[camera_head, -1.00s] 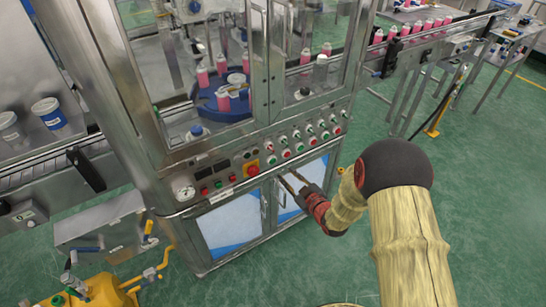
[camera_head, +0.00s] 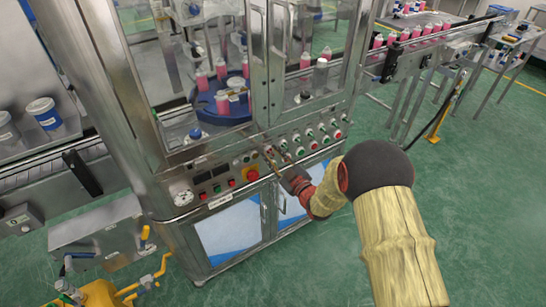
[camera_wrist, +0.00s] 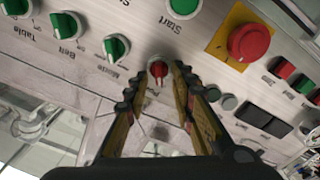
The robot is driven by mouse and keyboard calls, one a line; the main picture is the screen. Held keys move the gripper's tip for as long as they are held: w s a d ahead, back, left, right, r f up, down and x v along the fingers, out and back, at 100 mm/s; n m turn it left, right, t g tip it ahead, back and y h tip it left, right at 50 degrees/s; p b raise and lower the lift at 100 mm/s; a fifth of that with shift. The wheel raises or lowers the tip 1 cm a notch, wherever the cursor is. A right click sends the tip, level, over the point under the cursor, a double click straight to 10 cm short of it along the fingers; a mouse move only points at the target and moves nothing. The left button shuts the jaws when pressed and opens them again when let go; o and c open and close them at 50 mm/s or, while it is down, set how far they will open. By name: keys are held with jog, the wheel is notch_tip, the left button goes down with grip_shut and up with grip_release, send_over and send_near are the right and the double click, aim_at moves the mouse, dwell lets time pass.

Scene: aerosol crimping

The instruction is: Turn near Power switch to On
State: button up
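A small red-handled rotary knob (camera_wrist: 157,72) is on the machine's grey panel, in the middle of the wrist view. Its label is hidden, so I cannot read whether it is the Power switch. My gripper (camera_wrist: 155,80) is open, with its fingertips on either side of this knob and a visible gap to it. In the head view my gripper (camera_head: 270,154) reaches the panel, at the left of the rows of knobs. The knob is too small to make out there. Its handle runs about up and down in the wrist view.
Green knobs labelled Table (camera_wrist: 15,5), Belt (camera_wrist: 66,25) and another (camera_wrist: 115,47) are in a row beside it. A green Start button (camera_wrist: 184,6) and a red emergency button on yellow (camera_wrist: 249,42) are close by. Glass doors (camera_head: 230,60) stand above the panel.

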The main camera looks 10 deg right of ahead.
jog(key=shift+c, duration=1.3)
jog(key=c, duration=0.4)
